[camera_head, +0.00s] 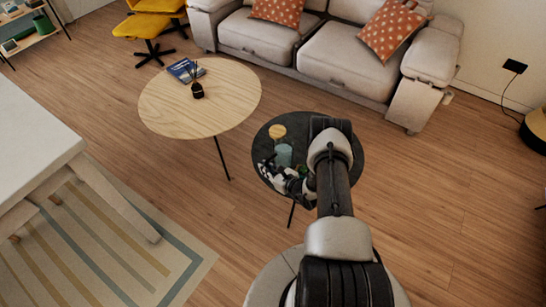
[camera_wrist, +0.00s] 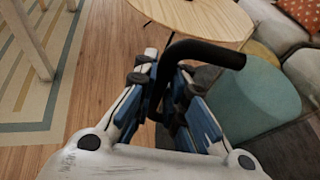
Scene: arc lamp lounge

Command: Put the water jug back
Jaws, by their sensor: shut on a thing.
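The water jug (camera_head: 284,153) is pale teal and shows over the small dark round table (camera_head: 266,140) in the head view. In the wrist view the jug (camera_wrist: 262,95) fills the right side, with its black curved handle (camera_wrist: 205,50) reaching toward my gripper (camera_wrist: 168,95). My gripper's blue-padded fingers are shut on the handle. In the head view my gripper (camera_head: 287,180) is at the near left of the dark table, beside the jug. I cannot tell whether the jug's base touches the table. A tan round disc (camera_head: 277,131) shows just beyond the jug.
A larger oval wooden table (camera_head: 230,95) stands at the back left, with a blue book (camera_head: 185,70) and a dark reed diffuser (camera_head: 197,90). A grey sofa (camera_head: 340,60) stands behind. A white table (camera_head: 35,140) is at left. Open floor lies right of the dark table.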

